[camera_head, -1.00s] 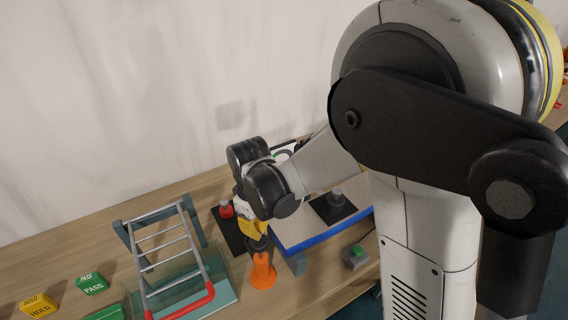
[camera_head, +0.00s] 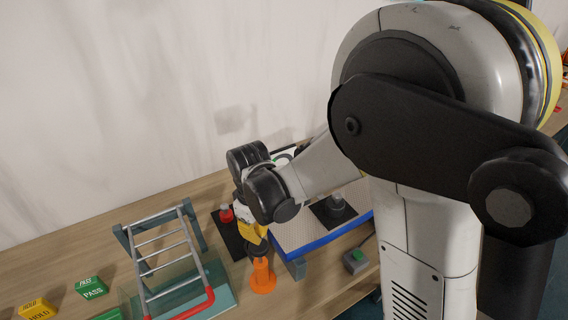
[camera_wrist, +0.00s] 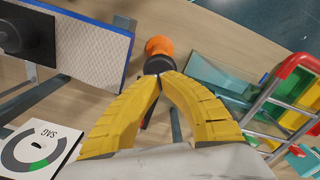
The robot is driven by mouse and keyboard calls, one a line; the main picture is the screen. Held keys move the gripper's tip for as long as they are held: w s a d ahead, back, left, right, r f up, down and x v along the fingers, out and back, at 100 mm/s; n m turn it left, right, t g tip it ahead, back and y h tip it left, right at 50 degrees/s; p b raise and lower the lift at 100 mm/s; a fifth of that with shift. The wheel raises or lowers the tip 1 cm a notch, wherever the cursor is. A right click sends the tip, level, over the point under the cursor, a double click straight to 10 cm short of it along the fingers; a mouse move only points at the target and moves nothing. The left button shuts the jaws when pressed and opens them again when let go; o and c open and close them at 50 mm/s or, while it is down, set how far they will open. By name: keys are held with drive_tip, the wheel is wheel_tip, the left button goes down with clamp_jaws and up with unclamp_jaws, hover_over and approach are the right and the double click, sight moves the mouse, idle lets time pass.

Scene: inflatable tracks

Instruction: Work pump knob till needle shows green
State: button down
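An orange pump body (camera_head: 262,276) stands upright on the bench; its top shows in the wrist view (camera_wrist: 159,46) just beyond my fingertips. A black knob part (camera_wrist: 158,65) sits at the pump's top, partly hidden by my fingers. My gripper (camera_wrist: 158,78) has its yellow fingers with tips together at the knob; I cannot tell whether they grip or only touch it. A white gauge (camera_wrist: 62,142) marked "SAG" lies at the lower left of the wrist view, with a dark arc and a green segment at its lower part. I cannot make out the needle.
A tilted blue-edged panel (camera_head: 310,241) with a black square stands right of the pump. A ladder-like frame with red end (camera_head: 165,250) stands left. A red button (camera_head: 226,214) on a black plate is behind.

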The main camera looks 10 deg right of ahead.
sight(259, 249)
drive_tip(key=shift+f, duration=0.1)
idle(0.3)
drive_tip(key=shift+f+b, duration=3.3)
drive_tip(key=shift+f, duration=0.1)
drive_tip(key=shift+r, duration=0.1)
drive_tip(key=shift+r+p, duration=3.5)
drive_tip(key=shift+r, duration=1.55)
